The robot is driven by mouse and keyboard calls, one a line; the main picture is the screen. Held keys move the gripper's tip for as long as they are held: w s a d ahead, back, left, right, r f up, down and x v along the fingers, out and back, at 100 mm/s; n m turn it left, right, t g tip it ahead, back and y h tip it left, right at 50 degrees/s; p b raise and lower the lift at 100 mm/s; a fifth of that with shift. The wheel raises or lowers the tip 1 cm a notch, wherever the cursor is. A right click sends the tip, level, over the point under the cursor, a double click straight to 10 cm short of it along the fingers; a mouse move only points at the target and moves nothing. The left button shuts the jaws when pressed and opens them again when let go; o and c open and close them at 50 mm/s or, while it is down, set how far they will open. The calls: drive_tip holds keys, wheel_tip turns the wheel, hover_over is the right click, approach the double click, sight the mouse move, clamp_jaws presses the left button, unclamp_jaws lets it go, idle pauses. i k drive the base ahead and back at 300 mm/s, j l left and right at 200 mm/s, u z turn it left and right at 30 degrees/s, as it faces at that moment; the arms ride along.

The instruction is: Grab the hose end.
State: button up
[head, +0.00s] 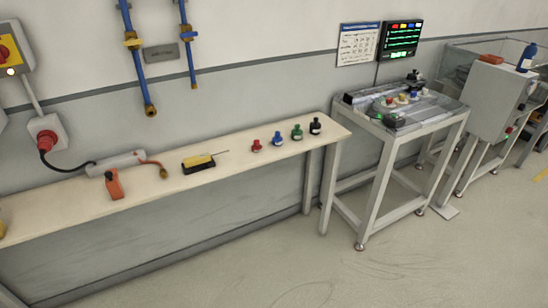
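Two blue pipes or hoses hang on the wall at the upper left of the head view. The longer one (138,62) ends low in a brass-coloured tip (150,110), above the bench and apart from it. The shorter one (187,45) ends higher up, to its right, in a small brass-coloured tip (193,85). On the bench, a short reddish-brown lead (152,162) comes from a grey cylinder (115,163) and ends in a small dark tip. I cannot tell which of these ends is the hose end. My gripper is not in view.
The long pale bench (230,188) carries an orange tool (114,184), a black-and-yellow tool (199,163) and several small coloured bottles. A black cable runs to a red wall plug (46,140). A metal-framed table (440,117) stands right. The floor in front is clear.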

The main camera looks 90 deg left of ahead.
sight(163, 172)
drive_tip(key=u, duration=3.75)
drive_tip(key=i+z, duration=0.2)
drive_tip(key=i, duration=0.3)
drive_tip(key=i+j+z, duration=0.2)
drive_tip(key=i, duration=0.35)
drive_tip(key=i+j+z, duration=0.2)
drive_tip(key=i, duration=0.3)
drive_tip(key=i+j+z, duration=0.2)
drive_tip(key=i, duration=0.3)
drive_tip(key=i+j+z, duration=0.2)
drive_tip(key=i+j, duration=0.25)
